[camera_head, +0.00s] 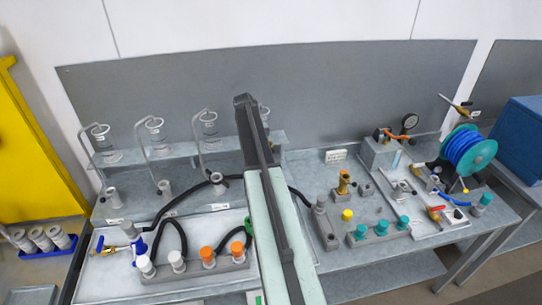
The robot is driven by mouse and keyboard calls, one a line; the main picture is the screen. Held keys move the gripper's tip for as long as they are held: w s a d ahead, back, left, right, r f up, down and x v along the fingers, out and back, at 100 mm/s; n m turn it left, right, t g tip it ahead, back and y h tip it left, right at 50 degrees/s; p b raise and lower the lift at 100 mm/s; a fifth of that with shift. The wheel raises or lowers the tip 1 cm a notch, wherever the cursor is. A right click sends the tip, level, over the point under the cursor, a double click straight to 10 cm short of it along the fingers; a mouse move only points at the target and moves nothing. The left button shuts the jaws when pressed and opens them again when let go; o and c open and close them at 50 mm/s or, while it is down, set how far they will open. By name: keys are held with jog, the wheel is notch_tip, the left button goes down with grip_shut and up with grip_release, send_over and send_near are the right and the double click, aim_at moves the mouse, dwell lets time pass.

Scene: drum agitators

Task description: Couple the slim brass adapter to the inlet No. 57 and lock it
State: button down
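An upright brass fitting (343,183) stands on the right bench among grey blocks; it may be the slim brass adapter, but I cannot tell for sure. Another brass piece with a blue lever (128,230) lies at the left on a pale tray. Several grey inlet-like sockets stand along the left bench, such as a left one (113,196), a middle one (165,187) and one with a black hose (217,182). Their small labels are too small to read, so I cannot tell which is No. 57. My arm rises through the middle of the view and hides part of the bench. My gripper is not visible.
A rack with white and orange caps (208,256) stands at the front left. Teal-capped fittings (381,228), a yellow cap (347,215), a gauge (410,122) and a blue hose reel (468,151) are at the right. Black hoses cross the left bench.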

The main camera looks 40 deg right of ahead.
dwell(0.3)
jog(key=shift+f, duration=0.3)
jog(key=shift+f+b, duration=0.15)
jog(key=shift+b, duration=0.25)
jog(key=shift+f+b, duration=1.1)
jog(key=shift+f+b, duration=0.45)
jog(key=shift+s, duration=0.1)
dwell(0.4)
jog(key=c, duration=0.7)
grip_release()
